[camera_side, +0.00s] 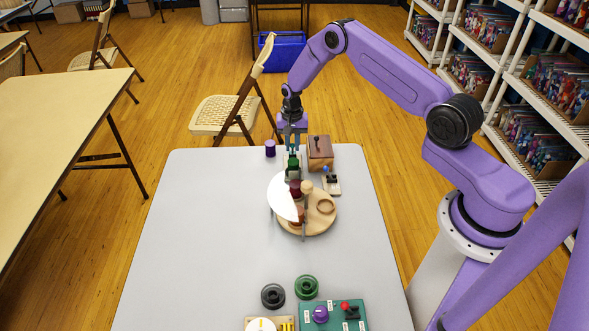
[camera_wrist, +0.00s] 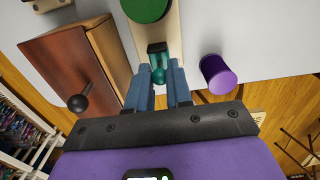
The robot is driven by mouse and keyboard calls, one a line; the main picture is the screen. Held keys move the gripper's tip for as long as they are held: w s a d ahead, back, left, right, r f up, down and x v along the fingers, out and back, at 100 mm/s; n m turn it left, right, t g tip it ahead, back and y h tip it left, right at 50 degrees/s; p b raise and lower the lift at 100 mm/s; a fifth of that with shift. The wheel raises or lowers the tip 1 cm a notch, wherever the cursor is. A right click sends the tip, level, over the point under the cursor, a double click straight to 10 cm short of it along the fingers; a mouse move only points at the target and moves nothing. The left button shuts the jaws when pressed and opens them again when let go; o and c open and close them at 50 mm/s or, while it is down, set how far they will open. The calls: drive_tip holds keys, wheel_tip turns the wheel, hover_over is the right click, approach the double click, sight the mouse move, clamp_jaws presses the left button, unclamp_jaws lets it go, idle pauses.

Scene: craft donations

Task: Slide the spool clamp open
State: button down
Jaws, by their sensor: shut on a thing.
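The spool clamp shows in the wrist view as a teal sliding block with a round knob (camera_wrist: 159,75) on a pale wooden strip (camera_wrist: 176,42). A green spool (camera_wrist: 146,8) sits at the strip's far end, a little apart from the block; it also shows in the side view (camera_side: 293,166). My gripper (camera_wrist: 160,84) has its two blue fingers shut on the teal knob. In the side view my gripper (camera_side: 291,150) points down behind the green spool, and the clamp is largely hidden there.
A brown wooden box (camera_side: 320,152) with a black-knobbed lever stands close right. A purple cylinder (camera_side: 270,148) stands left. A teal panel (camera_side: 334,316) is at the near edge. The table's left side is clear.

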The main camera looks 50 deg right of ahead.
drive_tip(key=c, duration=1.1)
unclamp_jaws()
drive_tip(key=shift+d, duration=0.1)
drive_tip(key=shift+r, duration=3.75)
